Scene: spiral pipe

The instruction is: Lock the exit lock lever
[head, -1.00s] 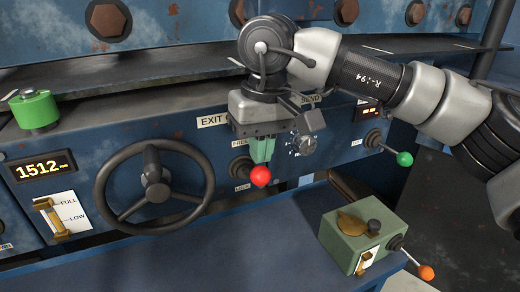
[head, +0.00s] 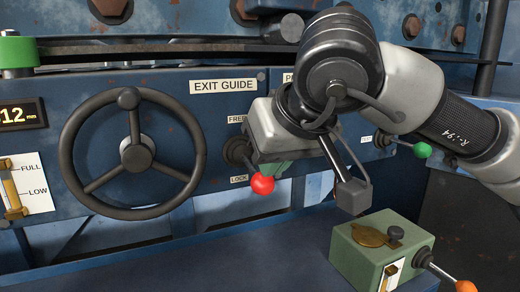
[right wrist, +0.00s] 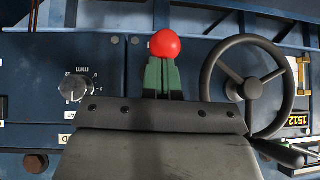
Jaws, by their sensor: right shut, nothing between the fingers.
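The exit lock lever ends in a red ball knob (head: 262,184). Its round dark pivot (head: 237,151) sits on the blue panel between the FREE (head: 237,119) and LOCK (head: 239,179) labels. The knob hangs below and right of the pivot, nearer LOCK. My right gripper (head: 275,169) is shut and empty, its green fingers just above and right of the knob. In the right wrist view the fingers (right wrist: 162,80) are together, with their tips at the red knob (right wrist: 165,43). I cannot tell whether they touch. The lever's shaft is mostly hidden. My left gripper is out of view.
A black handwheel (head: 134,153) is left of the lever. A green-knobbed lever (head: 422,150) sticks out at right. A green box (head: 365,255) with an orange-knobbed lever (head: 465,286) stands below right.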

